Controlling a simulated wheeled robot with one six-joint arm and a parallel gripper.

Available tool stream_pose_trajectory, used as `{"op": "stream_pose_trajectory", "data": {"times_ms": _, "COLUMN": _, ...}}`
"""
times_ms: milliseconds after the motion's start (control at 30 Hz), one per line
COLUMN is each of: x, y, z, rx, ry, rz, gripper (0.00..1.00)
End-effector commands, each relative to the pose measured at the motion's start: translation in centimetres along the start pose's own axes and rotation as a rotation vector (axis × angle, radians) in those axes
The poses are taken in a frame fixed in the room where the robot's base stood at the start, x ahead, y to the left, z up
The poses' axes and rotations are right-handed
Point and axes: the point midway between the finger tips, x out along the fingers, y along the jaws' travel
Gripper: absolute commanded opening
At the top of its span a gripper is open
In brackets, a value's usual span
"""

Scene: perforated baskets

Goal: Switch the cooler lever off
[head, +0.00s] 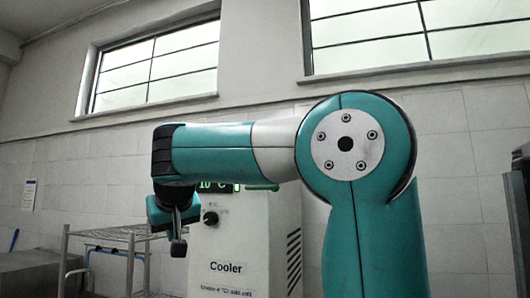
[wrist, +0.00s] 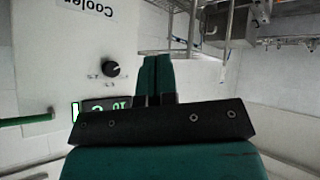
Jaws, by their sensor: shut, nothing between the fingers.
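The white cooler (head: 228,245) stands behind my arm, with the label "Cooler" on its front. In the wrist view the cooler (wrist: 60,60) appears upside down. Its green lever (wrist: 25,119) sticks out at the left of that view, beside the display. In the head view a bit of the green lever (head: 262,187) shows just under my arm; the rest is hidden. My gripper (head: 178,247) points down in front of the cooler's left side, apart from the lever. In the wrist view my gripper's fingers (wrist: 155,75) are together and empty.
The cooler has a green-lit display (wrist: 105,105) and a black knob (head: 210,218), which also shows in the wrist view (wrist: 111,68). A metal wire rack (head: 110,235) stands left of the cooler. A metal counter (head: 30,272) is at the far left.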

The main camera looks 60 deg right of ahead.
Motion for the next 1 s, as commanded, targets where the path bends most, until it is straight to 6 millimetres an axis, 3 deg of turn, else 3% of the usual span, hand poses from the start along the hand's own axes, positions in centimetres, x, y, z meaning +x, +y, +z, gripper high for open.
{"op": "stream_pose_trajectory", "data": {"times_ms": 33, "x": -3.5, "y": 4.8, "z": -5.2, "rx": 0.121, "ry": 0.036, "rz": 0.107, "gripper": 0.0}}
{"op": "stream_pose_trajectory", "data": {"times_ms": 100, "x": -6.5, "y": 10.3, "z": -8.4, "rx": 0.279, "ry": 0.067, "rz": 0.242, "gripper": 0.0}}
{"op": "stream_pose_trajectory", "data": {"times_ms": 200, "x": -10.5, "y": 16.1, "z": -10.4, "rx": 0.473, "ry": 0.089, "rz": 0.387, "gripper": 0.0}}
{"op": "stream_pose_trajectory", "data": {"times_ms": 300, "x": -13.3, "y": 19.6, "z": -10.8, "rx": 0.613, "ry": 0.093, "rz": 0.48, "gripper": 0.0}}
{"op": "stream_pose_trajectory", "data": {"times_ms": 500, "x": -15.2, "y": 21.7, "z": -10.3, "rx": 0.726, "ry": 0.09, "rz": 0.547, "gripper": 0.0}}
{"op": "stream_pose_trajectory", "data": {"times_ms": 833, "x": -15.0, "y": 21.7, "z": -10.2, "rx": 0.727, "ry": 0.09, "rz": 0.546, "gripper": 0.0}}
{"op": "stream_pose_trajectory", "data": {"times_ms": 1000, "x": -13.9, "y": 21.1, "z": -10.2, "rx": 0.71, "ry": 0.092, "rz": 0.53, "gripper": 0.0}}
